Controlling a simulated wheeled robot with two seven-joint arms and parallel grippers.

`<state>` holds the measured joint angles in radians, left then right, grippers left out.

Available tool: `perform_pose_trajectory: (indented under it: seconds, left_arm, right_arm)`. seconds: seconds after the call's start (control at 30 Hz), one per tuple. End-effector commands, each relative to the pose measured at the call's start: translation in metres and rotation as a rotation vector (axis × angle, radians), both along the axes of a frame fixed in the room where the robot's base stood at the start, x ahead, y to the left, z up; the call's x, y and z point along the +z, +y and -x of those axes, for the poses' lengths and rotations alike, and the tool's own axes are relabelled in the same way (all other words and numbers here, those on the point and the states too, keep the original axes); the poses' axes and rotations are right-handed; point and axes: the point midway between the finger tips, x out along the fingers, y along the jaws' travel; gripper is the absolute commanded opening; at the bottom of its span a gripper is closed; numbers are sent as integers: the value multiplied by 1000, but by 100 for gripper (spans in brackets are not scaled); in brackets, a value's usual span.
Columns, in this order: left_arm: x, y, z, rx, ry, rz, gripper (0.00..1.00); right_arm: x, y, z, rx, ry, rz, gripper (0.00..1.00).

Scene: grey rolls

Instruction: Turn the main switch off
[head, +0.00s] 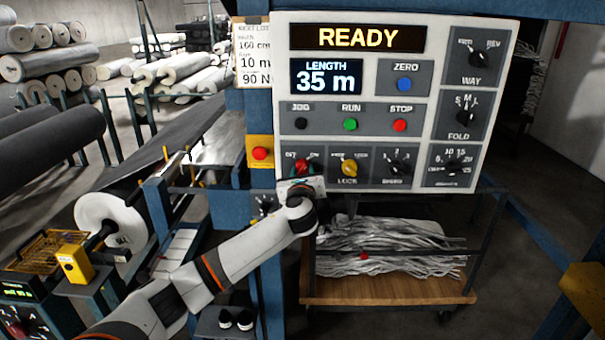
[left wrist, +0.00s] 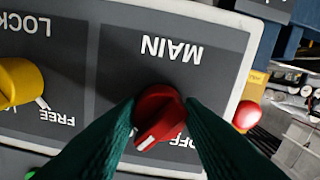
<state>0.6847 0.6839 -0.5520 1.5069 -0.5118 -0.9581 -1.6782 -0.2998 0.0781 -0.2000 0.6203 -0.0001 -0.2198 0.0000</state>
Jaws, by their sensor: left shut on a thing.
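The red main switch knob (left wrist: 158,112) sits under the upside-down word MAIN in the left wrist view. Its white pointer mark is at the knob's lower left, away from the OFF label at lower right, which is partly covered. Any label on the other side is hidden by a finger. My left gripper (left wrist: 160,108) has its two green fingers at either side of the knob and is shut on it. In the head view my left gripper (head: 301,183) is at the panel's lower left, just below the red knob (head: 302,167). My right gripper is not in view.
The yellow LOCK knob (head: 349,168) is just right of the main switch. A red button on a yellow box (head: 260,153) is just left of the panel. The display (head: 358,38) reads READY. A cart (head: 390,288) with grey strips stands below.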

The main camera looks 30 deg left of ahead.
Motion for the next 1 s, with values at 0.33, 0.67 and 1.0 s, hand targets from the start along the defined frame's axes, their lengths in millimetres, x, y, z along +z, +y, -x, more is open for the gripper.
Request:
perform_pose_trajectory:
  seconds: [0.33,0.67,1.0]
  left_arm:
    - [-1,-1,0,0,-170,277,12]
    - [-1,-1,-1,1,-335,545,12]
    - [0,-1,-1,1,-504,820,12]
  right_arm:
    - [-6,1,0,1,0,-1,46]
    - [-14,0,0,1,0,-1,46]
    - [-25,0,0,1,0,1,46]
